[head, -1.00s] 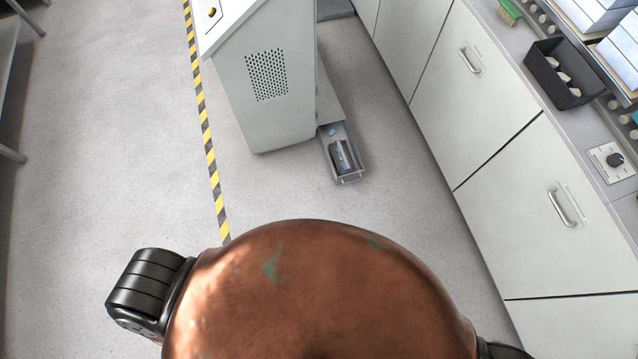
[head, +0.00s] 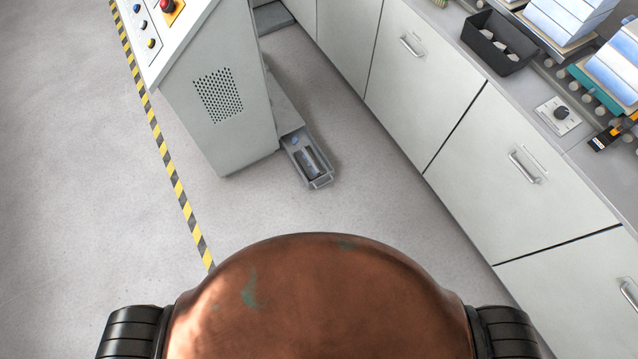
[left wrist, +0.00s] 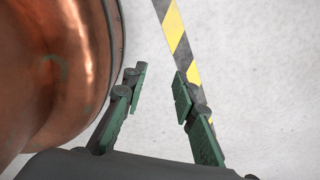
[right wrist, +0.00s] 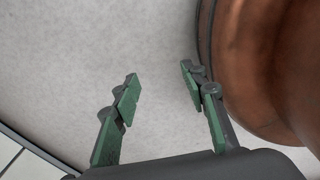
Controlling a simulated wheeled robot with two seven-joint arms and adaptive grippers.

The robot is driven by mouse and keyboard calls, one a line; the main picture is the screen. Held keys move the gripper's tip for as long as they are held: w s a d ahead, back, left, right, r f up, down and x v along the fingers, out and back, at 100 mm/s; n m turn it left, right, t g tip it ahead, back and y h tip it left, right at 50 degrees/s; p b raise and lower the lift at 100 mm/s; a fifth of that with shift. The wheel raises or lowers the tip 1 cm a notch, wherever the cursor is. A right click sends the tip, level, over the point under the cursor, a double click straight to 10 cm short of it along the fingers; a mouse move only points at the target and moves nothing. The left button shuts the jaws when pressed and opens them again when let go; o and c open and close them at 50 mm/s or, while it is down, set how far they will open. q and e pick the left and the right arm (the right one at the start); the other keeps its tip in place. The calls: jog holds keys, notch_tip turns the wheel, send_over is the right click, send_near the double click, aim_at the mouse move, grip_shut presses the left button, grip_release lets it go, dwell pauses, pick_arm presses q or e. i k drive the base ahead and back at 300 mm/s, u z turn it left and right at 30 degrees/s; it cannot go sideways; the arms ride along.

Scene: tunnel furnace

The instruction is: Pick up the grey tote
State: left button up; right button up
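A small grey tray-like container (head: 320,183) sits on the floor at the foot of the light-grey control cabinet in the head view, with a dark cylinder and blue bits in it. I cannot tell whether it is the grey tote. My left gripper (left wrist: 158,85) is open and empty in the left wrist view, above bare floor beside the striped tape. My right gripper (right wrist: 160,82) is open and empty in the right wrist view, above bare floor. Neither gripper shows in the head view, and both are away from the container.
The control cabinet (head: 222,130) stands ahead, with yellow-black floor tape (head: 168,165) to its left. White drawer units (head: 480,180) run along the right. A black bin (head: 497,44), blue-white stacks (head: 570,18) and a dial plate (head: 558,115) are on the counter. Floor at left is clear.

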aim_at(311, 154)
jog(key=u, duration=0.55)
jog(key=k, duration=0.65)
jog(key=u, duration=1.05)
jog(key=i, duration=2.2)
jog(key=z, duration=1.35)
jog(key=i, duration=0.75)
jog(key=z, duration=0.6)
